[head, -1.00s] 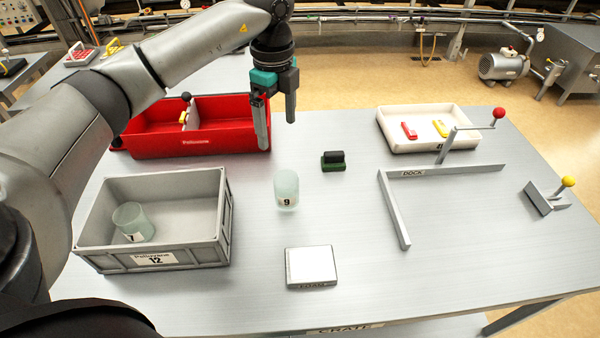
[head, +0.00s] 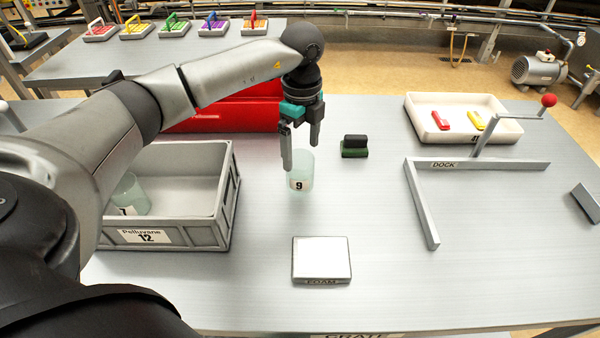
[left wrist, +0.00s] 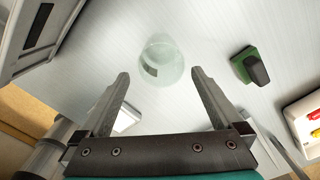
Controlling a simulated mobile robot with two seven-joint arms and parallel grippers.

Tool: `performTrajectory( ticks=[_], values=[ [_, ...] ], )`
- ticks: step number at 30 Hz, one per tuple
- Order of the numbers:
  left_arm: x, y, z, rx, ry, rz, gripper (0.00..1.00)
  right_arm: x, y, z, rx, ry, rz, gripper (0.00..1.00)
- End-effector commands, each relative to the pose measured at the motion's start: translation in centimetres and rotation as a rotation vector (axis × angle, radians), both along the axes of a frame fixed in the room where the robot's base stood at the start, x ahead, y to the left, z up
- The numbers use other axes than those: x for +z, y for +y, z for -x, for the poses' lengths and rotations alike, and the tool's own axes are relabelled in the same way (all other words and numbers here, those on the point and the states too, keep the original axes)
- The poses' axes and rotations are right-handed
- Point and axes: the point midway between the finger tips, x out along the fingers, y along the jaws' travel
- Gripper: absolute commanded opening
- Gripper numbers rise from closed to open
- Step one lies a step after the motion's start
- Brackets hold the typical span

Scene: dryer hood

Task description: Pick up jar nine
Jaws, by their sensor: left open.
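Jar nine (head: 301,172) is a pale green translucent jar with a black 9 on a white label. It stands upright on the grey table. In the left wrist view the jar (left wrist: 161,62) lies beyond the fingertips, roughly midway between them. My left gripper (head: 300,155) is open and empty, with its fingers pointing down just above and beside the jar. It also shows in the left wrist view (left wrist: 160,75). I cannot tell whether a finger touches the jar. My right gripper is not in view.
A grey crate (head: 175,237) marked 12 holds jar seven (head: 130,196) at the left. A red bin (head: 225,107) stands behind my arm. A green block with a black handle (head: 355,146), a foam pad (head: 321,258), a dock frame (head: 480,165) and a white tray (head: 510,132) surround the jar.

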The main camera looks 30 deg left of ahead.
Motion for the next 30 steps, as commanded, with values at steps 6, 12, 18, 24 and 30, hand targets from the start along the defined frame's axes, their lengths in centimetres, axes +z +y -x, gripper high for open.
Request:
performTrajectory(
  ticks=[6,12,18,24,30],
  values=[
    [-3.2,0.0,0.0,0.000,0.000,0.000,1.00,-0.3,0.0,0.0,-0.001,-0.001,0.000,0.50],
    [-4.6,0.1,0.0,0.000,0.002,0.000,1.00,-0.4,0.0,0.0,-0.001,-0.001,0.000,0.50],
    [-7.7,0.4,-0.1,-0.001,0.002,0.000,1.00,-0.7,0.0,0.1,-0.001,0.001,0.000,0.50],
    [-8.9,0.4,-0.2,-0.001,-0.002,0.000,1.00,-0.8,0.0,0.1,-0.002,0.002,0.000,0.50],
    [-8.9,0.4,-0.2,-0.001,-0.002,0.000,0.98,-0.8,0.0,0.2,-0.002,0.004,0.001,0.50]
  ],
)
